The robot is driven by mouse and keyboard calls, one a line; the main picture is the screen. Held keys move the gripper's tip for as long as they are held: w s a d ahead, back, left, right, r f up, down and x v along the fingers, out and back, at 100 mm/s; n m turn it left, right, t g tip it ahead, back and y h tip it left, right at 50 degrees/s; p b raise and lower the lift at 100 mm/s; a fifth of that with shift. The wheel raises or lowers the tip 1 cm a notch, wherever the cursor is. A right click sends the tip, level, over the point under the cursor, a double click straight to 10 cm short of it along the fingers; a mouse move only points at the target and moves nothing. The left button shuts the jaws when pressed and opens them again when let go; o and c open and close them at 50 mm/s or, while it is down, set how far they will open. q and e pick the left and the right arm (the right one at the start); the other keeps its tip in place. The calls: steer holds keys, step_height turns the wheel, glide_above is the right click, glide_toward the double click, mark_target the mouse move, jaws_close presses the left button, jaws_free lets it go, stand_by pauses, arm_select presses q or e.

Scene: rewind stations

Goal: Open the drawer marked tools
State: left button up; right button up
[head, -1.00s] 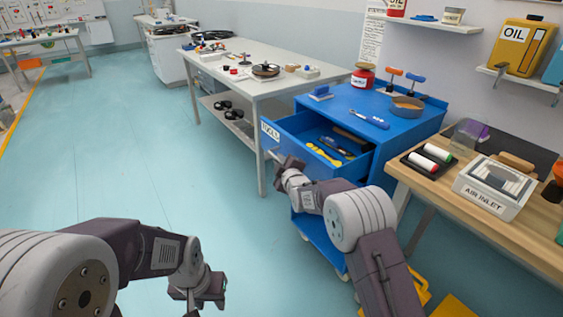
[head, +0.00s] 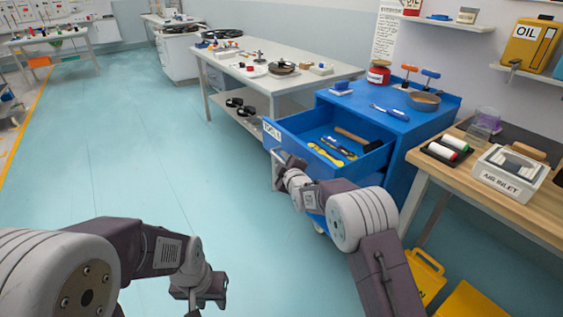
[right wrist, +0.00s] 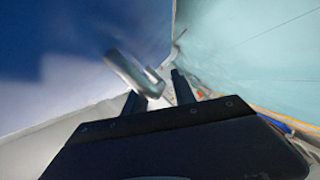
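The blue tools drawer (head: 304,125) has a white label (head: 272,130) on its front, seen at a steep angle and partly legible. It stands well out of the blue cabinet (head: 404,150). A hammer (head: 352,135), a screwdriver and a yellow wrench (head: 325,154) lie inside. My right gripper (head: 279,166) is at the drawer front. In the right wrist view, the grey handle (right wrist: 132,75) is at the fingers (right wrist: 160,88), which look closed about it; blur hides the exact contact. My left gripper (head: 199,293) hangs empty, low over the floor; its finger gap is unclear.
A grey workbench (head: 225,66) with small parts stands behind the drawer. A wooden bench (head: 425,167) with an air inlet box (head: 505,172) is at right. Yellow objects (head: 428,277) stand on the floor below it. The floor (head: 130,150) at left is clear.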

steer(key=shift+s+r, duration=0.1)
steer(key=shift+s+d+r, duration=0.1)
steer(key=shift+s, duration=0.15)
steer(key=p+v, duration=0.1)
steer(key=v, duration=0.7)
steer(key=shift+s, duration=0.15)
